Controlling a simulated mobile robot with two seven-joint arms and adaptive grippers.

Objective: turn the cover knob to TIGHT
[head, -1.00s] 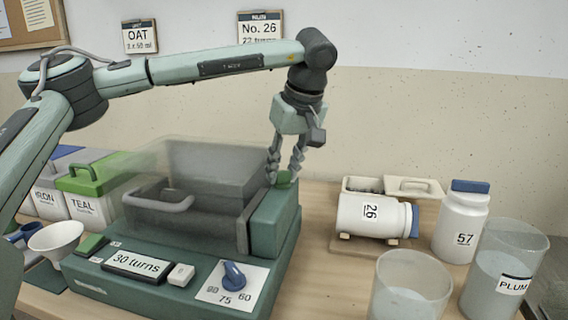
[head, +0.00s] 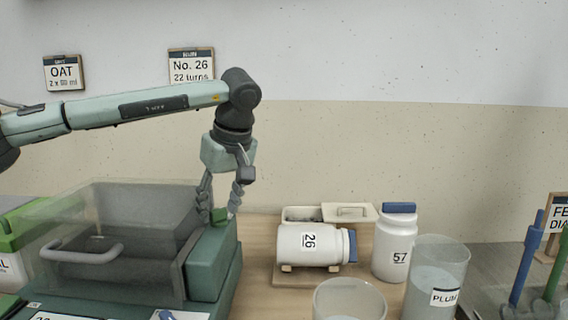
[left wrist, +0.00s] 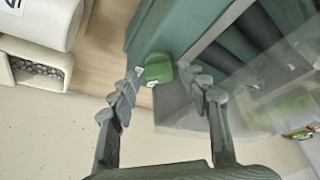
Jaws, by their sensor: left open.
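The cover knob is a small green knob (head: 218,214) on top of the green machine housing (head: 214,262), at the right end of the clear cover (head: 130,225). It also shows in the left wrist view (left wrist: 158,68), with a small white mark beside it that I cannot read. My left gripper (head: 220,206) points down over the knob, its fingers on either side of it. In the left wrist view the gripper (left wrist: 165,95) is open, with the knob near the gap between the fingertips; I cannot tell whether either finger touches it. My right gripper is not in view.
A white jar marked 26 (head: 309,246) lies on a wooden cradle right of the machine. Jar 57 (head: 394,245), the PLUM container (head: 436,275) and a clear container (head: 350,300) stand further right. A strip of bare table lies beside the housing.

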